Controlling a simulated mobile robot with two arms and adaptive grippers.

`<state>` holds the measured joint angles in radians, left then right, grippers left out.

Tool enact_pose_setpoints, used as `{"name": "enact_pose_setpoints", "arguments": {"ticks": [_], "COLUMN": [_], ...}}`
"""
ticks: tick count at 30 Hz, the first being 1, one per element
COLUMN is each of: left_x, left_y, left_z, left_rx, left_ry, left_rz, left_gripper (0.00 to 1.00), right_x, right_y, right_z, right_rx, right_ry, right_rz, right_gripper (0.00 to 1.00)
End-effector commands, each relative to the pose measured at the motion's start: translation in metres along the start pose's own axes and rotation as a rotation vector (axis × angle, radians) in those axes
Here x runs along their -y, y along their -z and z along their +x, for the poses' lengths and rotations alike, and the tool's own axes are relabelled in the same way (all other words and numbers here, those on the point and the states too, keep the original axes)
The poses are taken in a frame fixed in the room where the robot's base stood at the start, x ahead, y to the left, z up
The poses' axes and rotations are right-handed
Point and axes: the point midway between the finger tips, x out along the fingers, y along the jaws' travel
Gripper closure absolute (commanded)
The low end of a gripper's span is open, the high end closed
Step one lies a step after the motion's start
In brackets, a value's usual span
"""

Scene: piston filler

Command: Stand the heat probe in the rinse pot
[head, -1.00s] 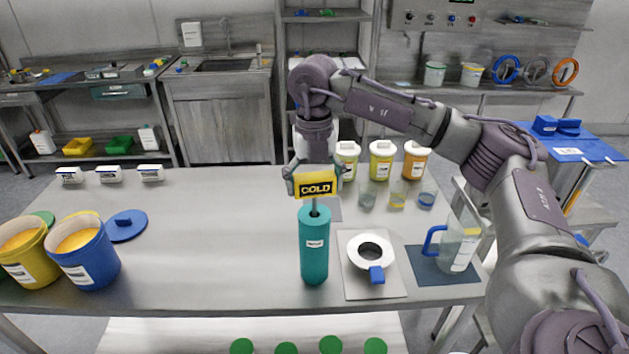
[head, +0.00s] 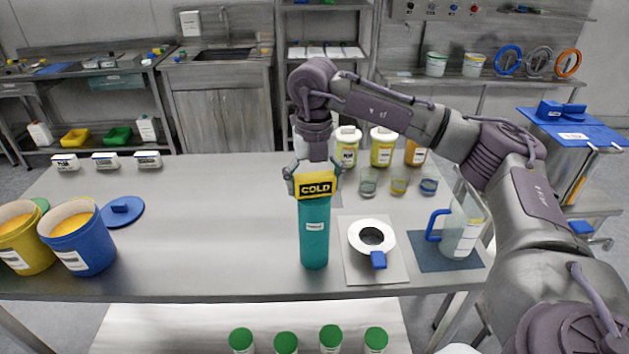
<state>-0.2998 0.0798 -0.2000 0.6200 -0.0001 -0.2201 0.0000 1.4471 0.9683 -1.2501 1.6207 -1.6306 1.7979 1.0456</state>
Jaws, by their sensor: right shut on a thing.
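The heat probe (head: 316,189) has a yellow head marked COLD. My right gripper (head: 315,176) is shut on this head, pointing down. The rinse pot appears to be the tall teal cylinder (head: 314,245), upright near the table's front edge. The probe head sits right at the pot's top, and its thin metal stem is hidden, apparently inside the pot. Whether the head rests on the rim I cannot tell, as it covers the pot's mouth. My left gripper is out of view.
A white round funnel-like piece (head: 372,237) lies on a grey mat close to the right. A clear jug (head: 461,237) stands further right on a dark mat. Lidded tubs and small cups stand behind. Yellow and blue buckets (head: 78,240) are at left; the table's middle left is clear.

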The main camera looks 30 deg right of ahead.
Motion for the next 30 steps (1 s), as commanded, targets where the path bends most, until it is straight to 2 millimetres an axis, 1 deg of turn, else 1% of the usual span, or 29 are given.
{"name": "enact_pose_setpoints", "arguments": {"ticks": [7, 8, 9, 10, 19, 22, 26, 30], "left_x": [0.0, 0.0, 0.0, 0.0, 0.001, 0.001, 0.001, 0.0], "left_y": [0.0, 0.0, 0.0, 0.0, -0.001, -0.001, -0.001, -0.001], "left_z": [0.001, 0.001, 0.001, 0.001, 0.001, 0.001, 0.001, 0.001], "left_rx": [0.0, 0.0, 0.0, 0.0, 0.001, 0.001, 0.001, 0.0], "left_ry": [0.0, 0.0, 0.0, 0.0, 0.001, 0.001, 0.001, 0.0], "left_rz": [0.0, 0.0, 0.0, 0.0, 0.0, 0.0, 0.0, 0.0], "left_gripper": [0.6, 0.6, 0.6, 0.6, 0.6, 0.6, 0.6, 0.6], "right_x": [0.0, 0.0, 0.0, 0.0, 0.0, 0.0, -0.001, -0.001], "right_y": [0.0, 0.0, 0.0, 0.0, 0.0, 0.0, -0.001, -0.001], "right_z": [0.001, 0.001, 0.001, 0.001, 0.001, -0.003, -0.021, -0.051], "right_rx": [0.001, 0.001, 0.001, 0.001, 0.0, 0.001, 0.002, 0.004], "right_ry": [-0.001, -0.001, -0.001, -0.001, 0.0, -0.001, -0.003, -0.004], "right_rz": [0.0, 0.0, 0.0, 0.0, 0.0, 0.0, 0.0, 0.0], "right_gripper": [0.54, 0.1, 0.03, 0.0, 0.0, 0.0, 0.0, 0.0]}}
